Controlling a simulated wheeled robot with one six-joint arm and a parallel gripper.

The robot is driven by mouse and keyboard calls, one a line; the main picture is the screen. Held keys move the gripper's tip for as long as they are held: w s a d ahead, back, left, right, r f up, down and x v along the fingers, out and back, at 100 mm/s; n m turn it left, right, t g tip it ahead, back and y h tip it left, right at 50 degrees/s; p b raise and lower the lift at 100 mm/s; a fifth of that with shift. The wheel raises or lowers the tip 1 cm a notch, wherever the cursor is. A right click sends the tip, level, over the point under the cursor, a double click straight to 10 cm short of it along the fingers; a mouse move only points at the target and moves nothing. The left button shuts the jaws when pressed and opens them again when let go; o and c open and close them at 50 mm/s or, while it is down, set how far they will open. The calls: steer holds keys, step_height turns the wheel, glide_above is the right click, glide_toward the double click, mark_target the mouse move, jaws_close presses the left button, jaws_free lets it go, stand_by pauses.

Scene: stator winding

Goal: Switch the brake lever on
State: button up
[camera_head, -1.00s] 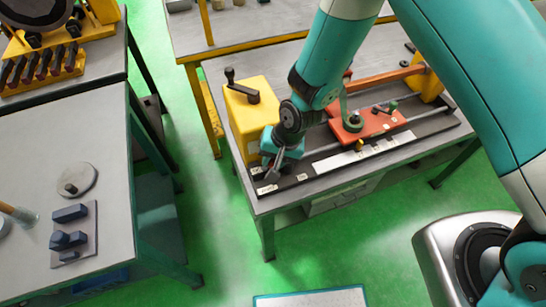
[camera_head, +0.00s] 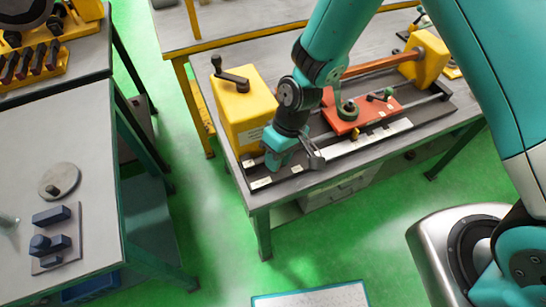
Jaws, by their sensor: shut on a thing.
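My gripper (camera_head: 276,166) is lowered at the front left of the winding machine, beside the yellow headstock (camera_head: 244,108). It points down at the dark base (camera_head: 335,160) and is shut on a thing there. The held thing is mostly hidden behind my gripper; it sits among small white labels (camera_head: 261,183), where the brake lever appears to be. I cannot make out the lever's position. A grey hooked part (camera_head: 314,156) sticks out to the right of my gripper; I cannot tell whether it belongs to my wrist or to the machine.
A black crank (camera_head: 232,77) stands on the headstock. The red carriage (camera_head: 365,112) with a green knob lies to the right on rails, before a yellow tailstock (camera_head: 426,58). A grey table (camera_head: 85,215) with blue blocks (camera_head: 50,240) stands left, across a clear green floor.

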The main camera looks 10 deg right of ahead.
steer(key=shift+s+d+n+g+h+b, duration=0.1)
steer(key=shift+d+n+g+h+b, duration=0.3)
steer(key=shift+n, duration=0.7)
steer(key=shift+s+d+n+h+b, duration=0.1)
steer(key=shift+d+n+b, duration=0.15)
steer(key=shift+d+n, duration=0.6)
steer(key=shift+a+n, duration=0.25)
steer(key=shift+n, duration=0.2)
steer(key=o, duration=0.9)
steer(key=shift+r, duration=0.15)
steer(key=b+v, duration=0.3)
steer(key=v, duration=1.4)
steer(key=shift+w, duration=0.2)
steer(key=shift+r, duration=0.1)
steer(key=s+d+r+m+t+y, duration=0.1)
steer(key=s+d+r+m, duration=0.1)
steer(key=s, duration=0.7)
steer(key=s+d+r+m+t+y, duration=0.1)
steer(key=s+d+r+m, duration=0.1)
steer(key=s+r, duration=0.3)
steer(key=s, duration=0.3)
steer(key=shift+s+r+m+t, duration=0.3)
steer(key=shift+s+m+t, duration=0.1)
